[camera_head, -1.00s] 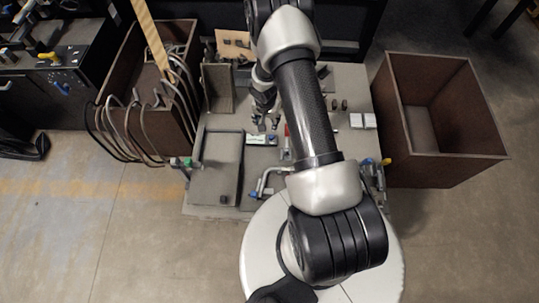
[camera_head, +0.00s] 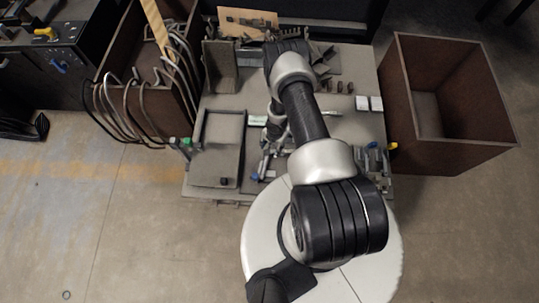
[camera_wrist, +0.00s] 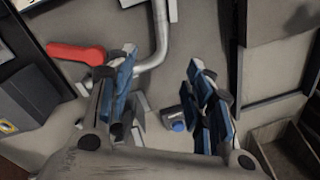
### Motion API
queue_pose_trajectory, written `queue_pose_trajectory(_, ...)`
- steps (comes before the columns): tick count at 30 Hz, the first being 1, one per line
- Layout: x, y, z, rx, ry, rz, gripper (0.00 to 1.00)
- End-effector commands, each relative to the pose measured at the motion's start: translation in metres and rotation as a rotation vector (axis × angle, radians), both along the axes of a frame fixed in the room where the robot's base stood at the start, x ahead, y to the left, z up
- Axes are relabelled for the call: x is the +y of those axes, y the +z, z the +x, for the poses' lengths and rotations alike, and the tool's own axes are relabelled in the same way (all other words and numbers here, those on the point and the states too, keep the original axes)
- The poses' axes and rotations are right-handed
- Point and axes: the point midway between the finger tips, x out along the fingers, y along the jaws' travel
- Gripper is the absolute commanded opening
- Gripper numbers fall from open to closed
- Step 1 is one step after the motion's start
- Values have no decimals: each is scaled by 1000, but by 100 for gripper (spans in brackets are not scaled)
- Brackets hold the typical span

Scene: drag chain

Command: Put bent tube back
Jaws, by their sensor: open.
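The bent tube (camera_wrist: 160,40) is a silver, curved pipe. In the wrist view it comes down from the top edge and bends left, passing behind the left finger. My gripper (camera_wrist: 161,75) is open, its blue-padded fingers apart on either side of the view; the tube's bend shows between them, nearer the left finger. I cannot tell whether finger and tube touch. In the head view my gripper (camera_head: 276,132) is low over the front middle of the workbench (camera_head: 225,102), and my arm hides much of the tube's area.
A red handle (camera_wrist: 75,53) lies left of the tube, and a blue-capped part (camera_wrist: 177,123) sits below the bend. A grey tray (camera_head: 217,140) is left of my gripper. An empty brown bin (camera_head: 440,105) stands right; a brown box (camera_head: 145,60) with hanging cables stands left.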

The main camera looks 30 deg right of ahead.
Motion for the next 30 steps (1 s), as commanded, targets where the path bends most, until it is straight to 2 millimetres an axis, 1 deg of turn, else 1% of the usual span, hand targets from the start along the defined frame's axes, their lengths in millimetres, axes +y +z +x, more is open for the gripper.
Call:
queue_pose_trajectory(1,1,-17,1,1,2,-1,47)
queue_pose_trajectory(3,1,-31,2,0,2,0,47)
queue_pose_trajectory(6,2,-50,3,1,2,-1,47)
queue_pose_trajectory(12,3,-79,7,0,1,0,47)
queue_pose_trajectory(15,4,-88,8,0,2,0,47)
queue_pose_trajectory(19,4,-96,9,0,0,-1,47)
queue_pose_trajectory(30,4,-97,9,0,0,-1,47)
